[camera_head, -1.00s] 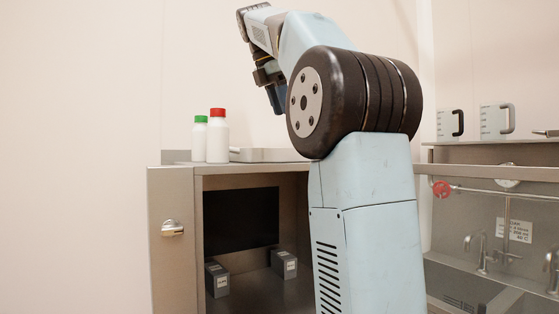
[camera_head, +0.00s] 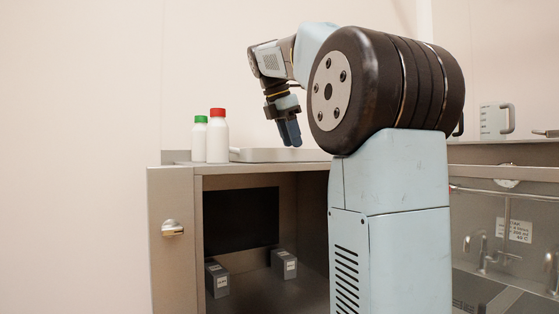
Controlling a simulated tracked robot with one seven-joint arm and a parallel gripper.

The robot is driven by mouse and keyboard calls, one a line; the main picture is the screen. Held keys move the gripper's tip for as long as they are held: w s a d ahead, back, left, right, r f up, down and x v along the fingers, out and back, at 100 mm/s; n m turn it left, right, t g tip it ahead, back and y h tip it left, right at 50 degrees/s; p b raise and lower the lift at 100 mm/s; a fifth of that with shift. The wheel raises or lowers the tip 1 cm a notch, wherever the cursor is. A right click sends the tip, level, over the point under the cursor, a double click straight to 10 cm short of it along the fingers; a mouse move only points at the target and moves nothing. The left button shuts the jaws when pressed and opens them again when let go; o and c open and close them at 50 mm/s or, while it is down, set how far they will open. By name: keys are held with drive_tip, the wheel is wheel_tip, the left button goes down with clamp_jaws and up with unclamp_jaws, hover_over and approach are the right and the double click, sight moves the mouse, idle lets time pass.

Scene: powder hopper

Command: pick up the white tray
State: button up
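The white tray (camera_head: 262,155) is a low, pale, flat shape on top of the steel cabinet, right of the two bottles. Its right end is hidden behind my arm. My gripper (camera_head: 291,143) points down above the tray, a little clear of it, with dark blue fingers. The fingers overlap in this view, so I cannot tell how far apart they are. Nothing shows between them.
A green-capped bottle (camera_head: 199,139) and a red-capped bottle (camera_head: 217,136) stand left of the tray. The steel cabinet (camera_head: 180,185) is open, with two grey boxes inside. A white jug (camera_head: 494,121) stands on the right shelf, above a sink.

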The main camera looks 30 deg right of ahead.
drive_tip(key=shift+x, duration=1.3)
drive_tip(key=shift+c, duration=0.2)
clamp_jaws()
